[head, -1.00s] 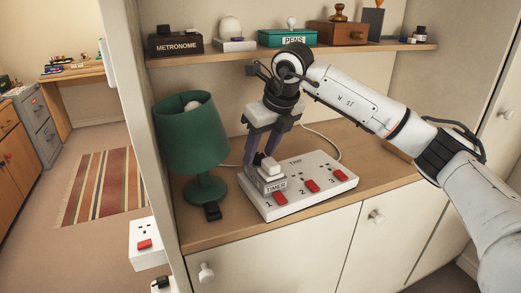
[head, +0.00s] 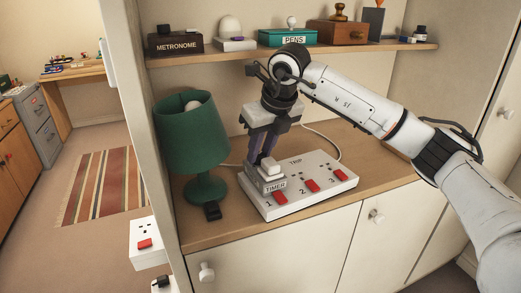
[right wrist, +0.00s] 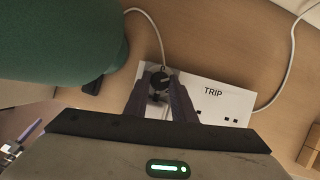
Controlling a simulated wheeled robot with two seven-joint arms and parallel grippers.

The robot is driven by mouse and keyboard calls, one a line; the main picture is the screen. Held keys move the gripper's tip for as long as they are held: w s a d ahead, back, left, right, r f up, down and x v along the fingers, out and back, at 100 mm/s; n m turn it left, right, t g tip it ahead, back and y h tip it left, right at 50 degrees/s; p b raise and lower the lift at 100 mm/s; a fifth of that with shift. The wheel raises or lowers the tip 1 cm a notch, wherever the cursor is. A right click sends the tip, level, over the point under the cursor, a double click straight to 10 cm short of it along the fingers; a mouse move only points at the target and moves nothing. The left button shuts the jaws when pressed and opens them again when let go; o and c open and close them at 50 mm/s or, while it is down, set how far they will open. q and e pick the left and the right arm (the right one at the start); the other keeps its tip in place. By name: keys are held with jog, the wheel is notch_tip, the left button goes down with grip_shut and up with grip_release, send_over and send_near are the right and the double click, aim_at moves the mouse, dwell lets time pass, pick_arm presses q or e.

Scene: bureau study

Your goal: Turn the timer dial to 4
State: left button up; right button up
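The timer (head: 272,186) is a small white and grey box labelled TIMER on the near left end of a white power strip (head: 318,186). The strip also shows in the right wrist view (right wrist: 232,104), marked TRIP. My right gripper (head: 260,160) points down from above at the timer. In the right wrist view, a dark round dial (right wrist: 161,80) sits between its fingertips (right wrist: 162,83), which look closed against its sides. The dial's numbers and pointer cannot be read. My left gripper is not in view.
A green lamp (head: 190,135) stands close to the left of the strip. Red switches (head: 312,186) line the strip's front. A shelf (head: 240,55) with boxes is above and behind. The wooden top (head: 375,165) is clear to the right.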

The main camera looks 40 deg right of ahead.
jog(key=o, duration=0.4)
jog(key=shift+o, duration=0.2)
jog(key=v, duration=1)
jog(key=shift+s+r, duration=0.15)
